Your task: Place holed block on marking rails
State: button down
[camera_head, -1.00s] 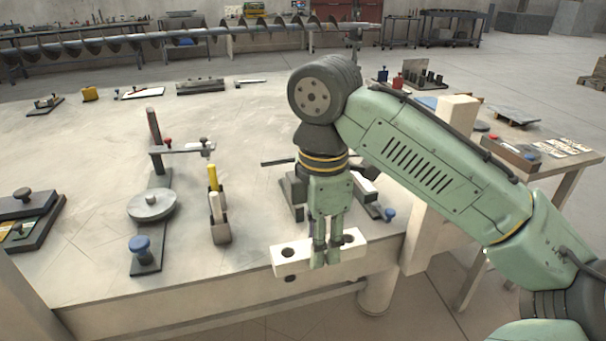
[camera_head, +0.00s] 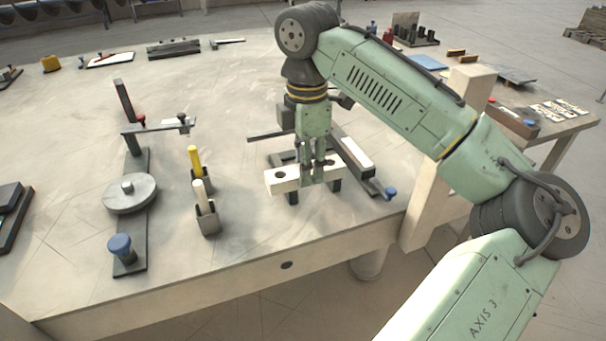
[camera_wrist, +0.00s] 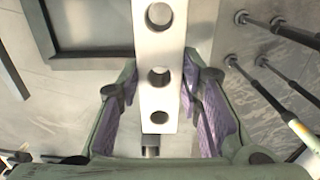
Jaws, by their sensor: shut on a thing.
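The holed block (camera_head: 283,181) is a pale bar with round holes. In the head view my gripper (camera_head: 317,177) points down and is shut across its middle, hiding that part. The block lies level at the near end of a dark fixture. Dark supports (camera_head: 292,198), which look like the marking rails, show just beneath it; I cannot tell whether the block touches them. In the wrist view the block (camera_wrist: 159,95) runs lengthwise between the purple finger pads, with several holes visible. A small dark post end (camera_wrist: 151,146) shows below its near end.
A dark fixture bar with a white strip (camera_head: 357,153) and a blue knob (camera_head: 390,193) lies just right. Yellow (camera_head: 195,160) and white (camera_head: 200,191) markers stand in dark holders to the left. Further left is a round grey disc (camera_head: 130,194). Bare tabletop lies in front.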

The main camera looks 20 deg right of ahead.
jog(key=shift+w+d+f+p, duration=0.4)
jog(key=shift+w+f, duration=0.25)
jog(key=shift+w, duration=0.45)
jog(key=shift+w+d+f+p, duration=0.25)
jog(key=shift+w+d+f, duration=0.4)
jog(key=shift+w, duration=0.4)
jog(key=shift+w+d+f+p, duration=0.35)
jog(key=shift+w+f, duration=0.35)
jog(key=shift+w, duration=0.4)
jog(key=shift+f, duration=0.1)
jog(key=c, duration=1.1)
grip_release()
jog(key=shift+f, duration=0.1)
notch_tip(320, 180, up, 12)
jog(key=shift+r+b, duration=0.15)
jog(key=shift+b, duration=0.25)
